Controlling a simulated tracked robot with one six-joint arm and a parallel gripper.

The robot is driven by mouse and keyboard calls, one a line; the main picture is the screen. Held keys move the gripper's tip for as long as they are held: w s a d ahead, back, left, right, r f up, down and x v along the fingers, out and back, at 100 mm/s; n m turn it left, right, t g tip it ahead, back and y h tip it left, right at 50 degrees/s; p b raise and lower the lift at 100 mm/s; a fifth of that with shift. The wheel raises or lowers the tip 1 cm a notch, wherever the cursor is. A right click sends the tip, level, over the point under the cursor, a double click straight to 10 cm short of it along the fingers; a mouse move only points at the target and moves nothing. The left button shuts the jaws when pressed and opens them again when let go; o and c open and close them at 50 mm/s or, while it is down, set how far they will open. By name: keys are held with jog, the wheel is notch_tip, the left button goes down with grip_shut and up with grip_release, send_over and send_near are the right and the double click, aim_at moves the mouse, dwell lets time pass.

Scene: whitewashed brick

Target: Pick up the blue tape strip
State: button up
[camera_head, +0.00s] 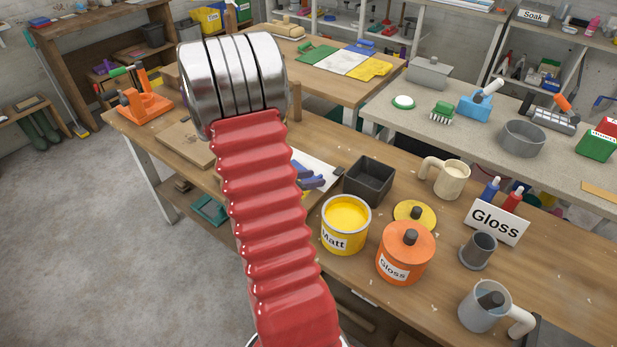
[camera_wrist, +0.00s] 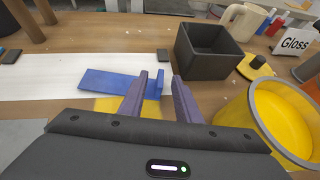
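The blue tape strip (camera_wrist: 108,83) lies flat on a white board (camera_wrist: 40,88) in the wrist view. Its right end has a raised blue tab (camera_wrist: 159,84). My gripper (camera_wrist: 160,79) is open, its two purple-grey fingers apart. The left finger crosses in front of the strip and the raised tab shows between the fingers. I cannot tell whether either finger touches it.
A dark square box (camera_head: 368,180) stands just right of my gripper. A yellow Matt tin (camera_head: 345,236) is in front of it, with an orange Gloss pot (camera_head: 404,262) beside that. A yellow patch (camera_wrist: 103,104) shows below the strip. Bare wood lies beyond the board.

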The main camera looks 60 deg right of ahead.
jog(key=shift+x, duration=1.5)
jog(key=shift+a, duration=0.1)
jog(key=shift+c, duration=0.2)
grip_shut()
